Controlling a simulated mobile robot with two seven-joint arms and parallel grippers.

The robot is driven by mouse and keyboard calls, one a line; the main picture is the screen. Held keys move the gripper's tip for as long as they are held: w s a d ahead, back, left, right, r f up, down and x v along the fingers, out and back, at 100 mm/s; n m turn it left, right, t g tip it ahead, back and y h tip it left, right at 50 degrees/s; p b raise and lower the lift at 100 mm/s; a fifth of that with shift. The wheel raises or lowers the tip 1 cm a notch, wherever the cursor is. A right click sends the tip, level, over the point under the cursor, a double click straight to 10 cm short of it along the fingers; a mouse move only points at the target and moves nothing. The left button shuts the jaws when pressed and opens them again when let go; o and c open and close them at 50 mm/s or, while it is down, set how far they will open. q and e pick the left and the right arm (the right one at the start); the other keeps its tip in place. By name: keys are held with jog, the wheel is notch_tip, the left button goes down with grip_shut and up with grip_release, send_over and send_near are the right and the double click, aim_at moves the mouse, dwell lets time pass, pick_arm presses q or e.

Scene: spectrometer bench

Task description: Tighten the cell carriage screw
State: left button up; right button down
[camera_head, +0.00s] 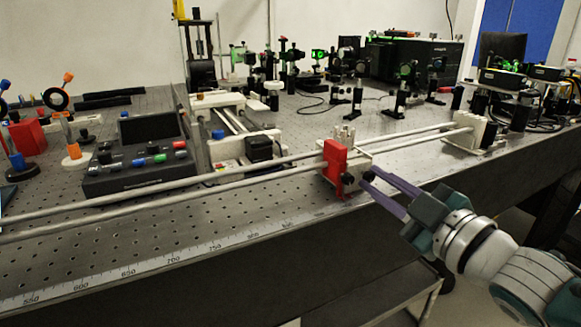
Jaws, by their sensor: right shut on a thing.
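The cell carriage (335,157), a block with a red upright plate, sits on two parallel rails (240,180) near the bench's front edge. Small pale pieces stand on top of it. A dark round knob (348,179) shows low on its front. The carriage screw, a black knob (368,176), is on its right side. My right gripper (370,179) reaches in from the lower right, its two purple fingers shut on the screw knob. The fingertips partly hide the knob. My left gripper is not in view.
A scale strip (170,261) runs along the front edge. A control box (140,163) with coloured knobs stands left behind the rails. A white rail-end block (470,132) stands at right. Optics mounts (402,88) fill the back. Perforated bench surface is clear in front of the rails.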

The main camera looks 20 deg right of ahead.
dwell(0.5)
jog(key=c, duration=1.1)
grip_release()
jog(key=s, duration=0.6)
jog(key=s+p, duration=0.1)
jog(key=s, duration=0.3)
jog(key=shift+d, duration=0.35)
jog(key=shift+w+r, duration=0.1)
